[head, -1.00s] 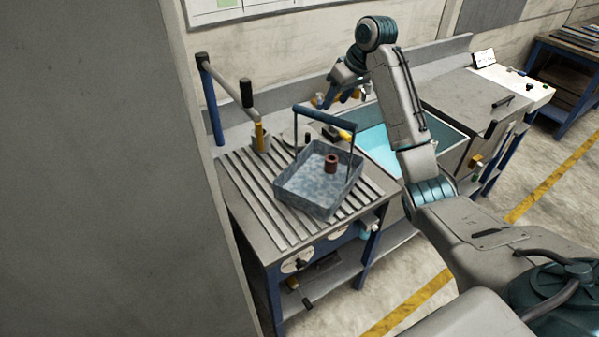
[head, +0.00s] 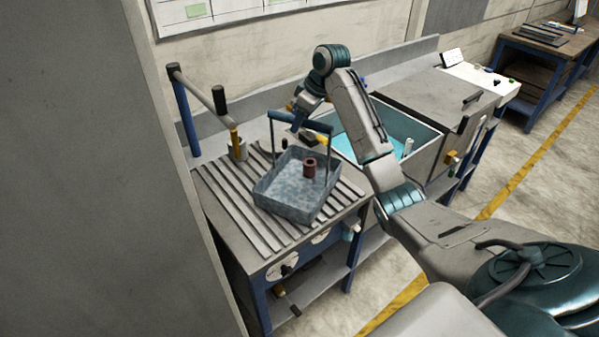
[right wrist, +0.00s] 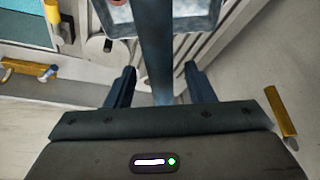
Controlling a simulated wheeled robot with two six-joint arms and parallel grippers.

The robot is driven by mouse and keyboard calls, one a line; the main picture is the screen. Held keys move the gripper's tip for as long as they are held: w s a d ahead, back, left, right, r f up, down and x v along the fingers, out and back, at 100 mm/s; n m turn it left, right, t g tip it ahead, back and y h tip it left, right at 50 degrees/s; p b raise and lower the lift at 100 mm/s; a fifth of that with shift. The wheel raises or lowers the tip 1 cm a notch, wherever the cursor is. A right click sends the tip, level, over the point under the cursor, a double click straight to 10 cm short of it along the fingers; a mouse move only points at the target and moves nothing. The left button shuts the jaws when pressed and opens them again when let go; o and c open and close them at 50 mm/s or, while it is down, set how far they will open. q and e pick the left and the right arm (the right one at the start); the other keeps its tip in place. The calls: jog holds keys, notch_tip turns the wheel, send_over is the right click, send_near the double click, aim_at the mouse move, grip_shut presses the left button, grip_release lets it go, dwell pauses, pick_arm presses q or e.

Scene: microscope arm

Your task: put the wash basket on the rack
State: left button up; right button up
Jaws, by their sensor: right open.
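The wash basket (head: 290,207) is a blue-grey open box with a tall handle (head: 283,116), sitting slightly turned on the slatted rack (head: 235,213) of the bench. A reddish-brown hollow cylinder (head: 309,168) stands inside it. My right gripper (head: 301,117) is at the handle's top bar, partly hidden in the head view. In the right wrist view, the open fingers (right wrist: 160,90) stand on either side of the blue handle bar (right wrist: 157,50), with gaps showing. Part of the basket (right wrist: 192,18) shows beyond. My left gripper is out of view.
A basin with turquoise liquid (head: 345,146) is right of the rack, behind my right arm. A post with a grey lever arm (head: 205,93) stands at the rack's back left. A large grey surface fills the left. Bare slats lie left of the basket.

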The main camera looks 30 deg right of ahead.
jog(key=p+x, duration=0.1)
jog(key=x, duration=0.2)
jog(key=shift+a+p, duration=0.1)
jog(key=shift+p, duration=0.25)
jog(key=shift+w+f, duration=0.15)
jog(key=shift+f, duration=0.1)
jog(key=shift+f, duration=0.25)
jog(key=shift+c, duration=0.2)
grip_shut()
jog(key=shift+r, duration=0.1)
